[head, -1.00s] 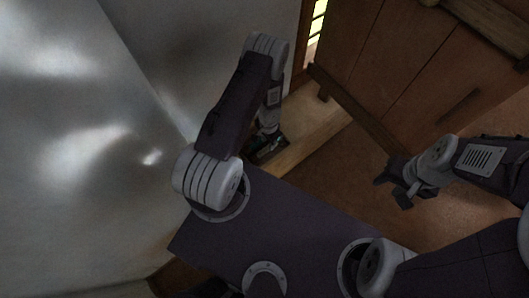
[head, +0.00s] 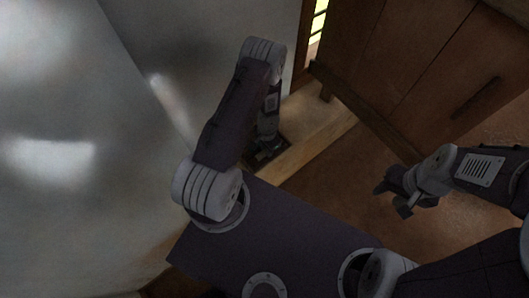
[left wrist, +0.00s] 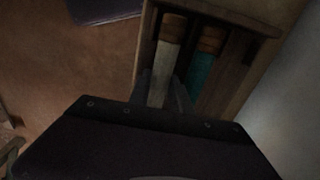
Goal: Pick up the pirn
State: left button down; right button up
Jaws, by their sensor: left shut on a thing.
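A pirn (left wrist: 164,72) with pale thread and a brown wooden end lies in a wooden box (left wrist: 146,42) in the left wrist view. The dark fingers of my left gripper (left wrist: 165,88) are on both sides of it, shut on it. A second pirn (left wrist: 203,70) with teal thread lies to its right in the same box. In the head view my left gripper (head: 262,152) is low over the box, and my own arm hides most of the hold. My right gripper (head: 394,197) is open and empty above the brown floor.
A smooth grey wall (head: 80,120) stands to the left of my left arm. A pale wooden ledge (head: 305,140) runs past the left gripper. A large brown wooden structure (head: 400,70) fills the upper right. Brown floor (head: 350,185) is open between my arms.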

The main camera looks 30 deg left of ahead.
pick_arm(q)
notch_tip(320, 180, up, 28)
jog(key=p, duration=2.6)
